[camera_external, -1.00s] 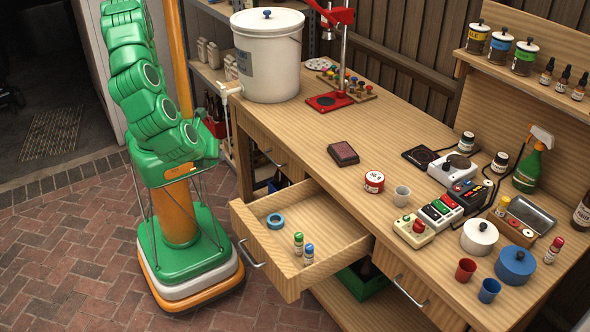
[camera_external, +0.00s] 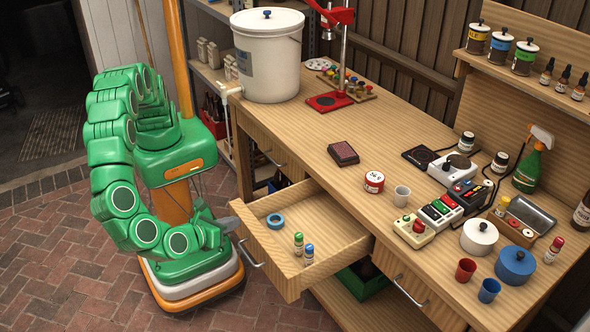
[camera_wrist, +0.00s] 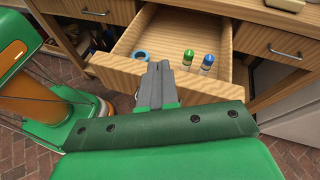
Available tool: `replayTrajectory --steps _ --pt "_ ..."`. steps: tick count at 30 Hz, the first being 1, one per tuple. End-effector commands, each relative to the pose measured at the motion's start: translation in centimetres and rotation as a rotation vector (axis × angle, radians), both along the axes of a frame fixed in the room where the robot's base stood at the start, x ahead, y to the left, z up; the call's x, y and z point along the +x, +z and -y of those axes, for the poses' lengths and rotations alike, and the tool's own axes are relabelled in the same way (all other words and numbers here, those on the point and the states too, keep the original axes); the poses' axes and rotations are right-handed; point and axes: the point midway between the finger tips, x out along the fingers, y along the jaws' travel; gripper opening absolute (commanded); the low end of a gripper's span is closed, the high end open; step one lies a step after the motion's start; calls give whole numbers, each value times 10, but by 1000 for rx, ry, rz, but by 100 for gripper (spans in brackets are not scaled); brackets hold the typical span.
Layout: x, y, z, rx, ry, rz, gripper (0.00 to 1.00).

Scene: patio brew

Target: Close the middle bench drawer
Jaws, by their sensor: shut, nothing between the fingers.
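The middle bench drawer (camera_external: 318,245) stands pulled out from the bench, its front (camera_external: 264,256) facing the lower left. A blue ring (camera_external: 275,221), a green-capped vial (camera_external: 298,243) and a blue-capped vial (camera_external: 309,254) are inside it. My gripper (camera_external: 230,224) is shut and empty, near the left end of the drawer front. In the wrist view my gripper (camera_wrist: 157,84) points at the drawer front (camera_wrist: 205,83), its fingertips overlapping the front's top edge. I cannot tell whether they touch it. The drawer's handle (camera_external: 250,254) shows below my gripper in the external view.
Closed drawers flank it, one on the left (camera_external: 262,146) and one on the right (camera_external: 415,290). The bench top (camera_external: 310,140) holds a white bucket (camera_external: 268,60), a red tin (camera_external: 374,182) and several other items. A green crate (camera_external: 362,281) sits below. Brick floor (camera_external: 75,250) is open on the left.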

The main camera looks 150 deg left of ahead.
Motion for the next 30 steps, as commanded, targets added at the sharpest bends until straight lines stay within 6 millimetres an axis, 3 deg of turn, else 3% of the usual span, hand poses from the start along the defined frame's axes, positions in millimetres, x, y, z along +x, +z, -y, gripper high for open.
replayTrajectory --steps 15,30 --pt "48 -81 42 156 -162 -127 0" --pt "67 -162 84 301 -294 -230 0"
